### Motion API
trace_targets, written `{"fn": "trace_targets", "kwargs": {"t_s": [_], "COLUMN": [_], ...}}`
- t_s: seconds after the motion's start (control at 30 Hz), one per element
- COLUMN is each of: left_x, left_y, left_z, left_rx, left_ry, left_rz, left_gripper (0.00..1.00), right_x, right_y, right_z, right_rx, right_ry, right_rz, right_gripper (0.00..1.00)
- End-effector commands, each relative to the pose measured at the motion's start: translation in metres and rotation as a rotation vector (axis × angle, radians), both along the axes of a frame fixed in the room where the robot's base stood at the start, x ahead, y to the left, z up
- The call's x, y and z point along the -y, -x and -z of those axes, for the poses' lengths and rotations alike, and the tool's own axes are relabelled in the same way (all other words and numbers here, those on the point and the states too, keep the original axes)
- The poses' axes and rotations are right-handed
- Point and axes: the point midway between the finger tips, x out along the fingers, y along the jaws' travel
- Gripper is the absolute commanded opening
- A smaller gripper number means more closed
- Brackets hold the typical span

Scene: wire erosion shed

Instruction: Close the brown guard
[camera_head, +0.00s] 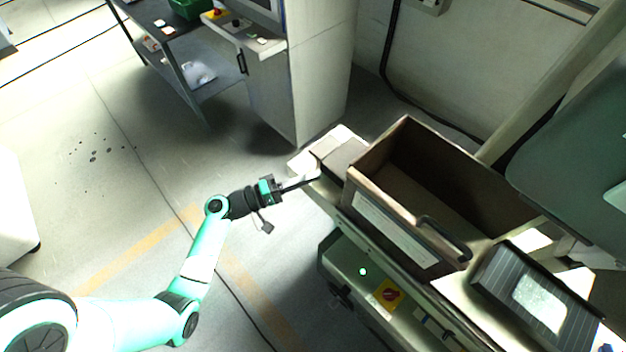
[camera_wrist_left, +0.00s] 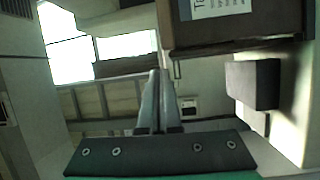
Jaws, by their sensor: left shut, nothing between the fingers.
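The brown guard (camera_head: 385,222) is a box-like frame on the machine at the right of the head view. I see into its hollow inside from above. Its near face carries a pale label, and a dark bar handle (camera_head: 445,240) sits at that face's right end. Part of a brown panel with a printed label shows at the top of the left wrist view (camera_wrist_left: 230,32). My left gripper (camera_head: 316,177) is shut and empty, left of the guard and apart from the handle. Its fingers also meet in the left wrist view (camera_wrist_left: 157,75). My right gripper is not in view.
The machine bed (camera_head: 300,163) lies under and beside the guard. A control panel with a red knob (camera_head: 388,294) is below it, and a ribbed dark box (camera_head: 535,290) stands to the right. A grey cabinet (camera_head: 320,75) stands behind. Open floor lies around my left arm.

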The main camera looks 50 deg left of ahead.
Motion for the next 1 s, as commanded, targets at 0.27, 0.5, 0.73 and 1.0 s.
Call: {"fn": "trace_targets", "kwargs": {"t_s": [0.27, 0.5, 0.73, 1.0], "left_x": [-0.039, -0.037, -0.034, -0.027], "left_y": [0.041, 0.032, 0.006, -0.054], "left_z": [0.066, 0.072, 0.065, 0.063], "left_rx": [-0.069, -0.071, -0.067, -0.068], "left_ry": [0.063, 0.057, 0.057, 0.059], "left_rz": [-0.15, -0.14, -0.138, -0.138], "left_gripper": [0.0, 0.0, 0.0, 0.0], "right_x": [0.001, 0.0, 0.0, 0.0], "right_y": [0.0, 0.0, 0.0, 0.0], "right_z": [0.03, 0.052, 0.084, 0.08], "right_rx": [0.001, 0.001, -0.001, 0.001], "right_ry": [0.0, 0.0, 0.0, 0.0], "right_rz": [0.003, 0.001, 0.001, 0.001], "right_gripper": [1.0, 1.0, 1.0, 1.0]}}
